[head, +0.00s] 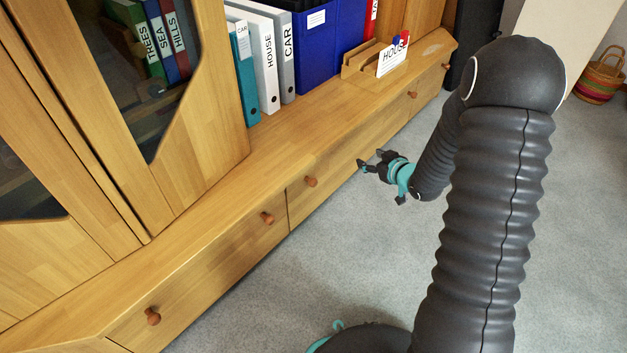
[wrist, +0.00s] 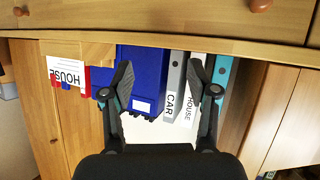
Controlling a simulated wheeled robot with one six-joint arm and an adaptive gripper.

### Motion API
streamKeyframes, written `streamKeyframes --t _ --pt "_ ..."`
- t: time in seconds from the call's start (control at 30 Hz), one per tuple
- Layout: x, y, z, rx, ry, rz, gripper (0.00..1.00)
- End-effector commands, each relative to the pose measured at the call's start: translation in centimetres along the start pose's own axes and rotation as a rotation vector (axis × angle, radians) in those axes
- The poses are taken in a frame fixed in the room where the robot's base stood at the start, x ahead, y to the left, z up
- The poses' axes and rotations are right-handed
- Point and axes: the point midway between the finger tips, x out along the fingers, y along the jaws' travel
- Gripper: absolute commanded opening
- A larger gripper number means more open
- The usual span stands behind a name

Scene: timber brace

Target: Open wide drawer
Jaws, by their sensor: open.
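A long wooden drawer front (head: 352,148) in the middle of the low cabinet looks closed. It has a round brown knob (head: 311,181) near its left end and another knob (head: 412,95) toward its right. In the wrist view, upside down, these knobs appear at the top right (wrist: 261,4) and top left (wrist: 20,11). My gripper (head: 371,161) is open and empty, in front of this drawer between the two knobs and apart from both. In the wrist view its fingers (wrist: 160,78) are spread, with binders behind them.
A left drawer (head: 215,275) has knobs (head: 152,316) and (head: 267,218). A further knob (head: 446,66) sits at the far right end. Binders (head: 285,45) and a wooden card holder (head: 362,62) stand on the cabinet top. Carpet (head: 330,245) before it is clear. A basket (head: 598,80) stands far right.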

Motion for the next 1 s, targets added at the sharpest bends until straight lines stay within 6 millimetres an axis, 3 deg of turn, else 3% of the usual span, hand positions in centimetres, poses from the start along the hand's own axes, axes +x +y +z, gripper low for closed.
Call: streamKeyframes --t 0.03,0.2,0.5,0.77,1.0 --pt "0.8 -0.8 1.4 0.017 0.023 -0.041 0.59" --pt "2.5 -4.0 4.9 0.079 0.144 -0.180 0.59" --pt "2.2 -9.2 9.8 0.240 0.343 -0.377 0.59" --pt "1.6 -10.8 11.0 0.304 0.414 -0.434 0.59" --pt "3.8 -11.9 9.8 0.303 0.417 -0.439 0.59"
